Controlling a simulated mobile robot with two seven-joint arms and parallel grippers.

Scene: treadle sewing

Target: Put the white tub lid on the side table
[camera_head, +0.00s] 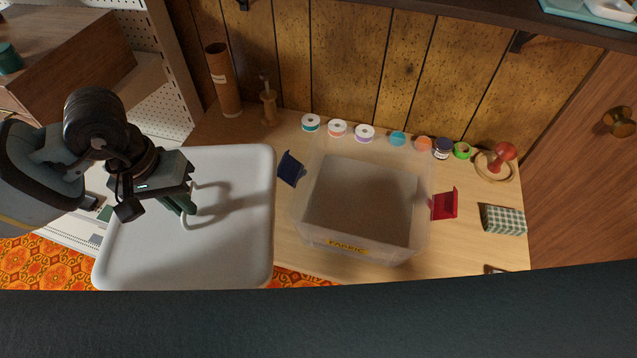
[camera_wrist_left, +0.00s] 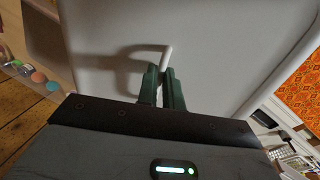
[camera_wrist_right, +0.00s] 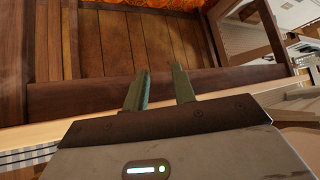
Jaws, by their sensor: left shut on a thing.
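The white tub lid (camera_head: 240,245) is a large, pale, rounded rectangle with a bent white handle, at the left of the head view. My left gripper (camera_head: 188,208) is shut on that handle, over the lid. The left wrist view shows the handle (camera_wrist_left: 167,55) between the left gripper's fingers (camera_wrist_left: 163,88), with the lid (camera_wrist_left: 220,40) spread behind. I cannot tell whether the lid rests on anything, and no separate side table shows clearly. My right gripper (camera_wrist_right: 160,90) is open and empty in the right wrist view, by brown wooden panels.
The open clear tub (camera_head: 365,245) labelled FABRIC stands on the wooden table (camera_head: 465,255). Blue (camera_head: 291,168) and red (camera_head: 444,204) clips flank it. Several tape spools line the back. A cardboard tube (camera_head: 223,80) and checked box (camera_head: 504,220) stand near the ends.

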